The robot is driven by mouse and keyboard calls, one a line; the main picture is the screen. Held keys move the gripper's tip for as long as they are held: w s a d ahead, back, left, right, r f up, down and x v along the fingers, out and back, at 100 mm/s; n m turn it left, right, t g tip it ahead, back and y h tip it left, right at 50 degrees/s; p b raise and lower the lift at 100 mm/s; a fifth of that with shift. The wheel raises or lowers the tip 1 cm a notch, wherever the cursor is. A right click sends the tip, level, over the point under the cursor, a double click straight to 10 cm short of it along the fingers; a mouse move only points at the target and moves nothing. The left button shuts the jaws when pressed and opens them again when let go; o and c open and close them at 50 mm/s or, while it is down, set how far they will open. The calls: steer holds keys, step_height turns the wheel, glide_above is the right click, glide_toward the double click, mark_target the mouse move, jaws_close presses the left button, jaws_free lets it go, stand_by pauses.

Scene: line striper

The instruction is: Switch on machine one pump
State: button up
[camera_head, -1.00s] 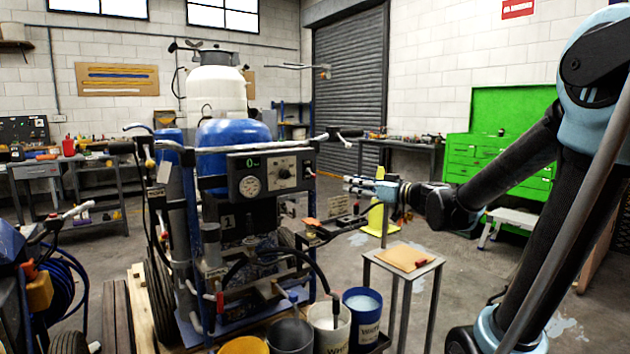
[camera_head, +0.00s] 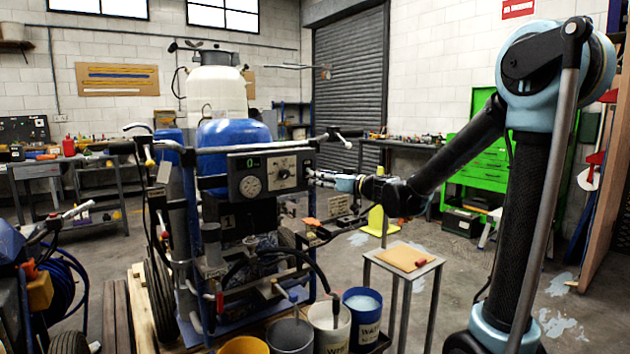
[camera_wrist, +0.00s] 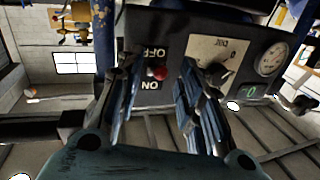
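Machine one (camera_head: 228,222) is the blue-framed striper with a white tank, marked "1". Its dark control panel (camera_head: 234,190) has a green display, a gauge and a dial, and shows upside down in the wrist view (camera_wrist: 238,92). A red-tipped toggle switch (camera_wrist: 158,73) sits between the OFF and ON labels; I cannot tell which way it leans. My gripper (camera_head: 312,176) is at the panel's right end. In the wrist view its fingers (camera_wrist: 160,90) are apart, one on each side of the switch, with nothing held. Contact with the switch cannot be made out.
A small table (camera_head: 436,262) with a tan board stands below my arm. Buckets (camera_head: 362,318) stand in front of the machine. A second machine (camera_head: 40,290) is at the left edge. A green tool cabinet (camera_head: 490,150) stands behind my arm.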

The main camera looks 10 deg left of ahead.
mark_target(314, 166)
steer(key=shift+x, duration=1.5)
jaws_close()
steer(key=shift+r+h, duration=0.1)
steer(key=shift+h, duration=0.2)
steer(key=r+g+h, duration=0.1)
steer(key=m+g+h, duration=0.1)
steer(key=h, duration=0.1)
steer(key=shift+s+d+r, duration=0.15)
steer(key=shift+s+r, duration=0.05)
steer(key=shift+r, duration=0.15)
steer(key=shift+w+r+m+g+h, duration=0.15)
steer(key=shift+r+g+h, duration=0.35)
steer(key=shift+g+h, duration=0.5)
steer(key=shift+w+r+m+g+h, duration=0.1)
steer(key=shift+r+m+g+h, duration=0.3)
steer(key=shift+h, duration=0.9)
